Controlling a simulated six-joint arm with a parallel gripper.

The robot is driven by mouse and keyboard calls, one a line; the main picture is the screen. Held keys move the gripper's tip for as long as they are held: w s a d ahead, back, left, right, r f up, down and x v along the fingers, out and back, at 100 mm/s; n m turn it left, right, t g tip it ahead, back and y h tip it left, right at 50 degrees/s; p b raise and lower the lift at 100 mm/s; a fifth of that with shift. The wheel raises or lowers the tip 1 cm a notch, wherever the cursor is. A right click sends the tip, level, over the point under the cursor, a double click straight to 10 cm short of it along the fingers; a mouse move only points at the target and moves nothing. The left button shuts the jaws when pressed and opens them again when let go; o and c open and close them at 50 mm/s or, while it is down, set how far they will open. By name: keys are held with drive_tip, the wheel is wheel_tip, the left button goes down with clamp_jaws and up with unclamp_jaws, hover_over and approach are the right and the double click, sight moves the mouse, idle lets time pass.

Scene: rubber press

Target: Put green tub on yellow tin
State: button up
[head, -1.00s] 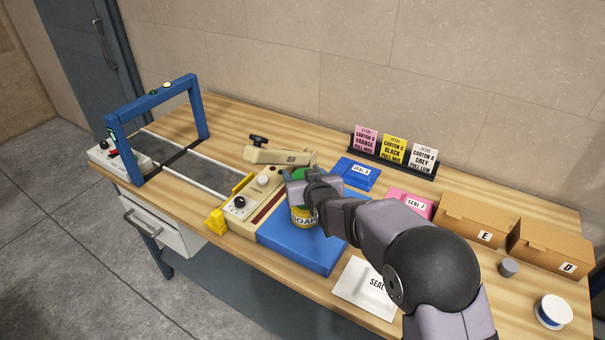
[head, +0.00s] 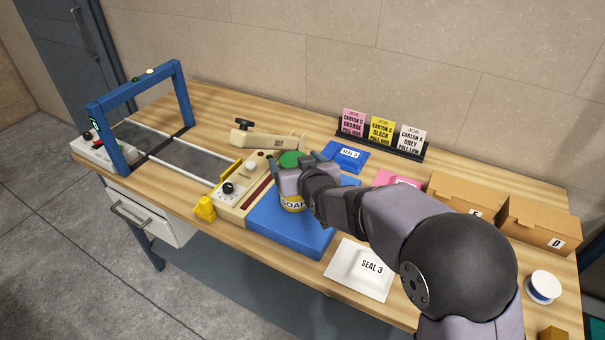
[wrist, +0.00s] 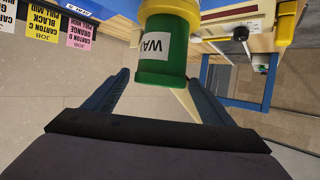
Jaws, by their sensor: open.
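The green tub (head: 291,160) stands upright on the yellow tin (head: 293,203), which bears a SOAP label and sits on the blue pad (head: 300,238). In the wrist view, which is upside down, the green tub (wrist: 160,70) has a white label with the letters WA, and the yellow tin (wrist: 172,10) is directly against its base. My gripper (head: 287,180) is open around the tub's near side. In the wrist view my gripper (wrist: 160,78) has one finger on each side, with gaps to the tub. In the head view the gripper hides the middle of the stack.
The cream sealer arm (head: 265,140) is behind left of the stack. A blue packet (head: 348,158) and a card rack (head: 380,147) are behind right. A white packet (head: 358,270) lies at front right; cartons (head: 468,195) stand at right. A blue frame (head: 135,80) stands at left.

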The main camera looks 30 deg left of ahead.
drive_tip(key=b+v, duration=0.2)
drive_tip(key=v, duration=0.5)
drive_tip(key=shift+s+d, duration=0.15)
idle(0.3)
drive_tip(key=d+f+m+g+h+b, duration=0.1)
drive_tip(key=d+f+m+g+h, duration=0.25)
drive_tip(key=d, duration=0.95)
drive_tip(key=d+f+m+t+h+b, duration=0.15)
drive_tip(key=d+f+h, duration=0.35)
drive_tip(key=d, duration=0.9)
drive_tip(key=s+d+f+g, duration=0.1)
drive_tip(key=s+d, duration=0.1)
drive_tip(key=d, duration=0.1)
drive_tip(key=s+d+f+m+g+p, duration=0.1)
drive_tip(key=s+d+f, duration=0.1)
drive_tip(key=s+d, duration=0.1)
drive_tip(key=s+d+f+m+g, duration=0.1)
drive_tip(key=s+d+f+g, duration=0.1)
drive_tip(key=s+d, duration=0.1)
drive_tip(key=shift+s+d+f+h, duration=0.1)
drive_tip(key=shift+d+h, duration=0.25)
drive_tip(key=shift+d, duration=0.55)
drive_tip(key=s+d+f+m+g+p, duration=0.1)
drive_tip(key=s+d, duration=0.4)
drive_tip(key=s, duration=0.5)
drive_tip(key=shift+s+d+f+m+g, duration=0.3)
drive_tip(key=shift+f+m+g, duration=0.2)
drive_tip(key=shift+f+g, duration=0.6)
